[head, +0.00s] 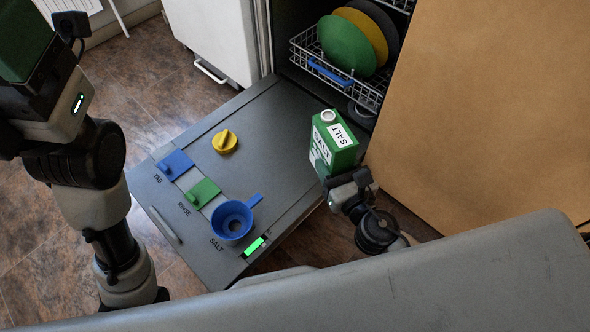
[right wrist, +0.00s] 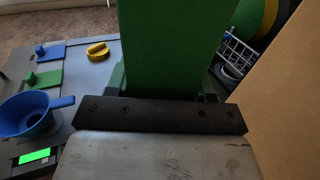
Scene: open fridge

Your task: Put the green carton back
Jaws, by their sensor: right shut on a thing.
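The green carton (head: 334,143), labelled SALT, has a white round cap on top. It is upright, slightly tilted in the picture, above the right side of the open dishwasher door. My right gripper (head: 347,184) is shut on its lower part. In the right wrist view the carton (right wrist: 168,45) fills the space between the fingers, and its label and top are out of sight. My left arm stands at the left of the head view; I cannot make out its gripper there.
The open grey door (head: 262,130) bears a blue funnel (head: 232,220) at SALT, a green flap (head: 203,193), a blue flap (head: 175,164) and a yellow cap (head: 225,141). A rack (head: 308,50) holds plates behind. A tan panel (head: 485,100) stands close on the right.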

